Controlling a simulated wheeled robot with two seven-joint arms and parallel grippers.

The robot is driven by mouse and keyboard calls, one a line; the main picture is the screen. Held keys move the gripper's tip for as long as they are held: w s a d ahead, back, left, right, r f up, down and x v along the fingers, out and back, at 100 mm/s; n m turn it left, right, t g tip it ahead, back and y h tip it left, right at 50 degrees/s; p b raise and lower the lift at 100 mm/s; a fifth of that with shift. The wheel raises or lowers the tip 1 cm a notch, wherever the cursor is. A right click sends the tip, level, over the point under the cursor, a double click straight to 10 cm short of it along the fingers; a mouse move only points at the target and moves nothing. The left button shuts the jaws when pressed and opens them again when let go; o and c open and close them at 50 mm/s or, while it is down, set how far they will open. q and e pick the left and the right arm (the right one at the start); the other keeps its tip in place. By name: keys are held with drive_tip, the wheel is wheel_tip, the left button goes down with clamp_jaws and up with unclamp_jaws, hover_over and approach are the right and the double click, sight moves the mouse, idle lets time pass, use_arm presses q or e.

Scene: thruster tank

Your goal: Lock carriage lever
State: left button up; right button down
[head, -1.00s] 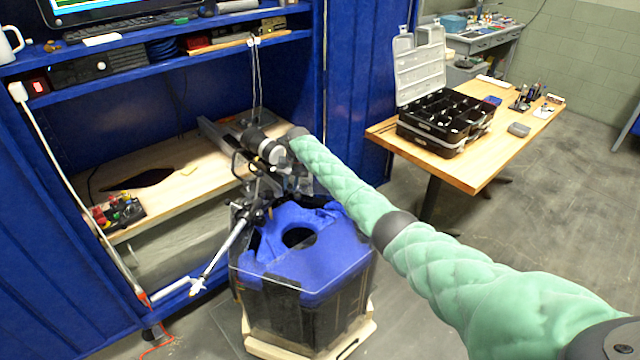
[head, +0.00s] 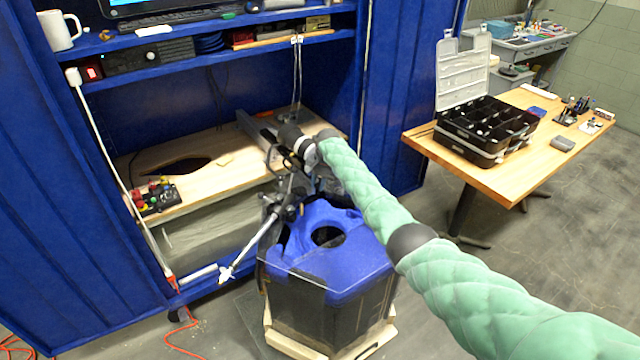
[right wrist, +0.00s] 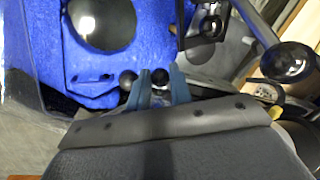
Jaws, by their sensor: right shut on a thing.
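My right gripper (right wrist: 160,88) shows in the right wrist view as two blue-grey fingers. They are close together around a small black ball knob (right wrist: 160,75), which looks like the lever's end. A second black ball (right wrist: 128,80) sits just left of the fingers, outside them. In the head view the green-sleeved right arm reaches to the dark carriage mechanism (head: 298,145) above the blue-topped tank (head: 345,262). The arm and mechanism hide the fingertips and most of the lever there. A thruster shaft (head: 247,245) slants down left with a white propeller (head: 225,273). My left gripper is out of view.
A larger black ball knob (right wrist: 290,62) stands right of my fingers. The tank rests on a pale wooden base (head: 290,342). Behind is a blue cabinet with a wooden shelf (head: 225,175). A wooden table (head: 470,172) with a black organizer box (head: 490,128) stands right.

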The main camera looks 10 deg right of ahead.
drive_tip(key=shift+w+a+r, duration=0.1)
drive_tip(key=shift+w+r, duration=0.05)
drive_tip(key=shift+r, duration=0.1)
drive_tip(key=c, duration=1.3)
unclamp_jaws()
drive_tip(key=shift+f, duration=0.1)
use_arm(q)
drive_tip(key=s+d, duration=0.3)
use_arm(e)
drive_tip(key=shift+o, duration=0.2)
drive_tip(key=shift+s+d+r+b, duration=0.1)
drive_tip(key=shift+r+b, duration=0.2)
drive_tip(key=shift+r, duration=0.3)
drive_tip(key=shift+s+d+r+b, duration=0.1)
drive_tip(key=shift+r+b, duration=0.2)
drive_tip(key=shift+r, duration=0.25)
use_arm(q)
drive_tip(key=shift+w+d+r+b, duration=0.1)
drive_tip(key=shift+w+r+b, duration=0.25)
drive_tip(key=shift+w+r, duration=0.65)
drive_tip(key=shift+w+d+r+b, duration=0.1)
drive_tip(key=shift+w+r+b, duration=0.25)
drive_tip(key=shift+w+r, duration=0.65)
use_arm(e)
drive_tip(key=shift+s+d+r, duration=0.1)
drive_tip(key=shift+d+r, duration=0.1)
drive_tip(key=shift+r, duration=1.1)
drive_tip(key=shift+s+d+r, duration=0.1)
drive_tip(key=shift+d+r, duration=0.05)
drive_tip(key=shift+r, duration=1.15)
